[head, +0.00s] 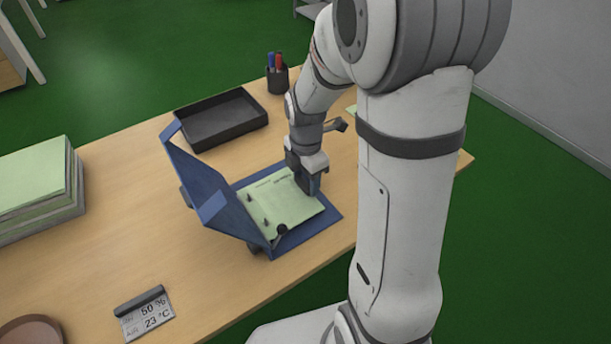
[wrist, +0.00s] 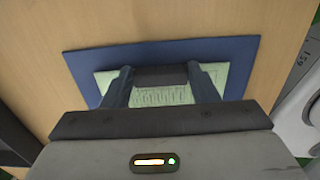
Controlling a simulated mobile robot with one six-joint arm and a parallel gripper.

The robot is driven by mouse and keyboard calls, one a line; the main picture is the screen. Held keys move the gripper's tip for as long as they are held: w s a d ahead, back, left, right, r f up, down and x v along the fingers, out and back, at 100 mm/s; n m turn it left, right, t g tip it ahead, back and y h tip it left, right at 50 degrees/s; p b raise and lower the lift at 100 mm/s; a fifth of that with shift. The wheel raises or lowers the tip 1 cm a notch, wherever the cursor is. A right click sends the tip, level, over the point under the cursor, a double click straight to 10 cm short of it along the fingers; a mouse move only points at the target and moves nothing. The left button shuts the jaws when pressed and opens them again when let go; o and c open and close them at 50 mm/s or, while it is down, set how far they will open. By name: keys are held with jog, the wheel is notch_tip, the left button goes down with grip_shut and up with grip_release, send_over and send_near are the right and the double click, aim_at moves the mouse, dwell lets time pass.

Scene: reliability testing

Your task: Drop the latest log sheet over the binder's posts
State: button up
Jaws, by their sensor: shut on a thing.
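The blue binder (head: 323,222) lies open on the desk, its cover (head: 196,172) tilted up on the left. Two short dark posts (head: 250,198) show near the left part of a pale green log sheet (head: 285,203) over the binder base. I cannot tell whether the sheet's holes are around the posts. My gripper (head: 308,186) is at the sheet's upper right end.
A black tray (head: 225,135) and a pen cup (head: 277,78) stand behind the binder. A stack of green-topped paper (head: 38,180) is at the left. A humidity and temperature card (head: 145,313) and a brown round dish (head: 30,332) are at the front left. The desk between is clear.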

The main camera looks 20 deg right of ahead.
jog(key=o, duration=1)
jog(key=shift+o, duration=0.2)
notch_tip(320, 180, up, 8)
jog(key=shift+f+p, duration=0.15)
jog(key=shift+p, duration=0.5)
jog(key=s+r+m+t+p, duration=0.2)
jog(key=s+r+m+p, duration=0.6)
jog(key=s+r+m, duration=0.6)
jog(key=r+m, duration=0.1)
jog(key=m, duration=0.6)
jog(key=shift+m+t, duration=0.3)
